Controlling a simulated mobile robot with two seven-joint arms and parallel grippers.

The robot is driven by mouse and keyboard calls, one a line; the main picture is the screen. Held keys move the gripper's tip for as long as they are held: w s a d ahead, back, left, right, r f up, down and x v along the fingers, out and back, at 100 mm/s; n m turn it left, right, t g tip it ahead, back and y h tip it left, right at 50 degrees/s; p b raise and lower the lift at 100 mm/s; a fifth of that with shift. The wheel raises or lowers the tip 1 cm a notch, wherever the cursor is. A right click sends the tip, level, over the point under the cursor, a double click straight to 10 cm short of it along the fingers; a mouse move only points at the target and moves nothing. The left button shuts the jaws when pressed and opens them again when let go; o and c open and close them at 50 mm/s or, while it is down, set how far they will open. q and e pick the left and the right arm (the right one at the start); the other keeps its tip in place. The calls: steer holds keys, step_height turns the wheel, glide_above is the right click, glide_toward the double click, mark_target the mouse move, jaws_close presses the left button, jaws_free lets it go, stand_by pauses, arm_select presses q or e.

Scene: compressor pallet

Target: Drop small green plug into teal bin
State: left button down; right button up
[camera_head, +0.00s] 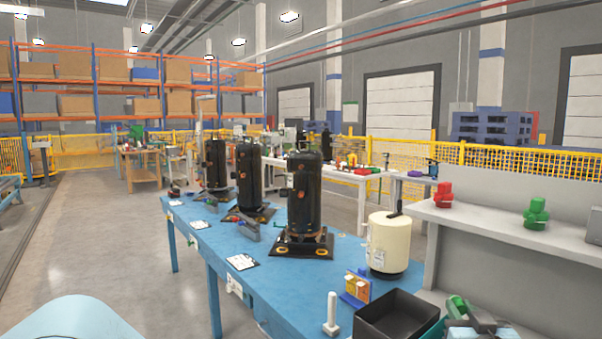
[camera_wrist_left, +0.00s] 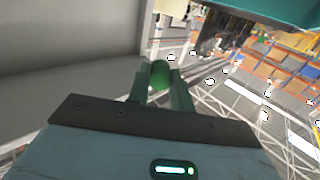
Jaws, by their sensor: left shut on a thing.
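My left gripper (camera_head: 460,312) is at the lower right of the head view, beside the black bin and in front of the grey shelf. It is shut on a small green plug (camera_head: 455,305), partly hidden by the gripper. In the left wrist view, the plug (camera_wrist_left: 160,75) sits between the two fingers of the left gripper (camera_wrist_left: 160,84). A teal surface (camera_wrist_left: 265,12) crosses the top right of the wrist view; I cannot tell whether it is the teal bin. My right gripper is not in view.
A black open bin (camera_head: 398,318) and a cream tank (camera_head: 390,245) stand on the blue table (camera_head: 290,278), with several black compressors (camera_head: 304,195) behind. The grey shelf (camera_head: 500,220) holds a red part (camera_head: 443,195) and a larger green part (camera_head: 537,214).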

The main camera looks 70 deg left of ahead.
arm_select(q)
step_height(320, 180, down, 2)
steer(key=shift+f+b, duration=0.25)
steer(key=shift+b, duration=0.15)
steer(key=c, duration=1.2)
jaws_free()
steer(key=shift+o, duration=0.2)
steer(key=b+v, duration=0.1)
steer(key=v, duration=0.7)
steer(key=shift+a, duration=0.1)
